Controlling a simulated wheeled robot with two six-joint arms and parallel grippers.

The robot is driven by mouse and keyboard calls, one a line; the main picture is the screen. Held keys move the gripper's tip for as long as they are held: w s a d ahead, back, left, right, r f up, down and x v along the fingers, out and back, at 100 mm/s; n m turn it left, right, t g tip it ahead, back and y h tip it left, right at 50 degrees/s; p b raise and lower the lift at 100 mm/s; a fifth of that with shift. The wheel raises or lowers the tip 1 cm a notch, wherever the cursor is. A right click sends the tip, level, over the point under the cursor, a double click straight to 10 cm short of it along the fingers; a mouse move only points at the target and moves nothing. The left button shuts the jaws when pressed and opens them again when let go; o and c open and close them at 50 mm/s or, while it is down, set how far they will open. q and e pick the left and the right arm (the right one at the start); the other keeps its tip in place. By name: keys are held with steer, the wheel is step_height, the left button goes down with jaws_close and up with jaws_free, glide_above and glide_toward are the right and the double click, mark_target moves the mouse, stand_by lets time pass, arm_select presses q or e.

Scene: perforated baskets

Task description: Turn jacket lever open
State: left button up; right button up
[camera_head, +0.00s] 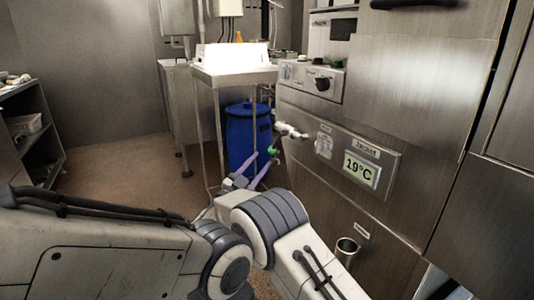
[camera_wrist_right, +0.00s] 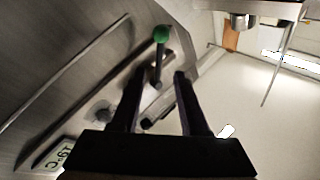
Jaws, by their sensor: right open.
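The jacket lever (camera_wrist_right: 158,62) is a dark stem with a round green knob at its end in the right wrist view. In the head view its green end (camera_head: 273,152) shows just left of the jacket panel (camera_head: 393,178), below a pale metal fitting (camera_head: 290,131). My right gripper (camera_head: 262,160) is open, with its fingers pointing up toward the lever. In the wrist view the fingertips of my right gripper (camera_wrist_right: 160,76) lie on either side of the lever's lower stem in the picture. I cannot tell whether they touch it. My left gripper is not in view.
The panel's display (camera_head: 361,172) reads 19°C. A blue drum (camera_head: 247,135) stands behind the gripper, under a small white table (camera_head: 233,76). A control box with a black knob (camera_head: 322,84) is above. The floor at left is clear.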

mark_target(276, 143)
steer(key=shift+s+a+f, duration=0.2)
steer(key=shift+s, duration=0.1)
jaws_close()
steer(key=s+d+f+m+y+p, duration=0.2)
steer(key=s+d+m+y+p, duration=0.25)
steer(key=m, duration=0.65)
steer(key=w+r+b, duration=0.2)
steer(key=w, duration=0.8)
steer(key=shift+w+d+m, duration=0.3)
steer(key=shift+w+d, duration=0.1)
steer(key=shift+d, duration=0.05)
